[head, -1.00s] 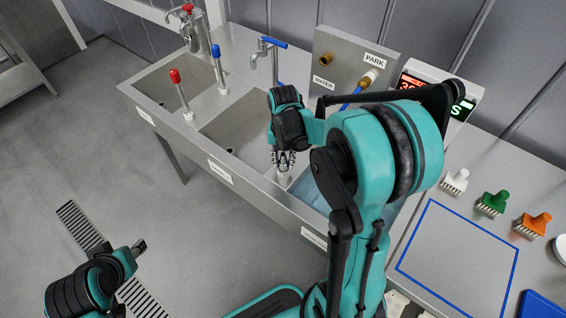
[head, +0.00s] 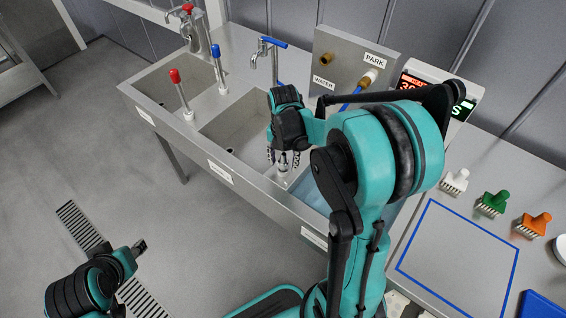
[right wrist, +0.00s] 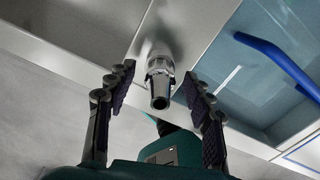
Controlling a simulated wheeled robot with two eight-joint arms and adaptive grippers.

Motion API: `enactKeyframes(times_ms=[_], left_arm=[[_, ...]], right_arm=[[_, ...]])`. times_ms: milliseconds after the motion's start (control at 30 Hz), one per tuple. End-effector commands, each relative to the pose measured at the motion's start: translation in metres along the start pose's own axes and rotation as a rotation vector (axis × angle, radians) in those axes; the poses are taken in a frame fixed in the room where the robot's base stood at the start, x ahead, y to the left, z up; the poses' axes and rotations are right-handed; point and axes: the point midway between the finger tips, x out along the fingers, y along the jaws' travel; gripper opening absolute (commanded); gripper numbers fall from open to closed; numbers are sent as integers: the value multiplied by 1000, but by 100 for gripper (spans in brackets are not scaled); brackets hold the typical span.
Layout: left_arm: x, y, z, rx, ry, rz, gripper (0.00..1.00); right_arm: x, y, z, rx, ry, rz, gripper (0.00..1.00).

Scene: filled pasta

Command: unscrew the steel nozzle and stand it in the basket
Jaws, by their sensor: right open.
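The steel nozzle (right wrist: 160,84) points toward the camera in the right wrist view, between the two spread fingers of my right gripper (right wrist: 160,92), with a gap on each side. In the head view my right gripper (head: 283,160) is over the divider between the grey basin and the water-filled basin, around the nozzle's pale top. The fingers are open. Whether the nozzle's thread is loose cannot be told. My left gripper (head: 140,247) is low at the left, over the floor, far from the sink; its jaws are too small to read. I cannot make out a basket.
A blue-handled tap (head: 268,46) and a panel (head: 345,62) with labels and brass fittings stand behind the basins. A blue hose (right wrist: 275,58) curves over the water basin. Brushes (head: 493,203) stand behind a blue-outlined area (head: 455,260) on the right counter, which is clear.

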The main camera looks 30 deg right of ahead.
Motion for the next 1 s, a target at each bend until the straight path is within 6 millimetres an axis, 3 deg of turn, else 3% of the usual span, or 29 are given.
enactKeyframes(times_ms=[300,633,1000], left_arm=[[1,0,1,0,0,0,40],[1,0,1,0,0,0,40],[2,0,1,0,0,0,40]], right_arm=[[0,0,0,519,0,0,52],[0,0,0,801,0,0,52],[0,0,0,1433,0,0,52]])
